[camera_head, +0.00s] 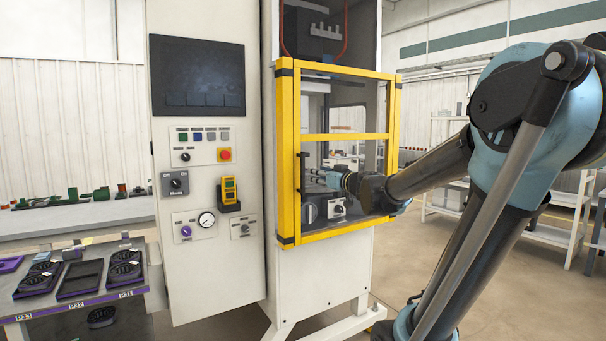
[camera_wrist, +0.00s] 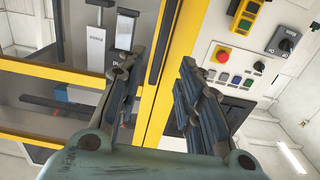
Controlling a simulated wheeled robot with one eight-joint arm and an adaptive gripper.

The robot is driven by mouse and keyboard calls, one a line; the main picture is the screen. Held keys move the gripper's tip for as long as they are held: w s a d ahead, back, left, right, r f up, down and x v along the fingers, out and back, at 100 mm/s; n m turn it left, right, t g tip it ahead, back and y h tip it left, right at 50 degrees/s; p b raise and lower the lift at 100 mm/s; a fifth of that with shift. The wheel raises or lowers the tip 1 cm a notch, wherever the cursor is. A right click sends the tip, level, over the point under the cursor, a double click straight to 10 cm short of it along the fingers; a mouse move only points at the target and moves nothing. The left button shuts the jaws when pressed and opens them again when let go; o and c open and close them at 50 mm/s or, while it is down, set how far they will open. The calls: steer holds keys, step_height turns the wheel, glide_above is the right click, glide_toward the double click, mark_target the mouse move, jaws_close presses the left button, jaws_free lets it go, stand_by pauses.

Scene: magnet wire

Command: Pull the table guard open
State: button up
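The table guard (camera_head: 391,165) is a yellow-framed door with clear panes on the front of the white machine; it looks shut. A dark upright handle (camera_head: 303,172) is on its left frame bar. My gripper (camera_head: 318,178) is in front of the guard, close to the handle. In the wrist view, my gripper (camera_wrist: 160,60) is open, with its two fingers well apart. A dark bar (camera_wrist: 166,42), apparently the handle, runs along the yellow frame (camera_wrist: 155,118) between the fingers. I see no finger touching it; the depth gap is hard to tell.
Left of the guard is a control panel with a screen (camera_head: 197,76), a red stop button (camera_head: 225,155), a yellow device (camera_head: 229,190) and a gauge (camera_head: 207,219). A bench with purple trays (camera_head: 80,278) stands further left. Shelves (camera_head: 560,225) stand at right; floor between is open.

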mark_target(304, 170)
steer(key=shift+x, duration=5.8)
jaws_close()
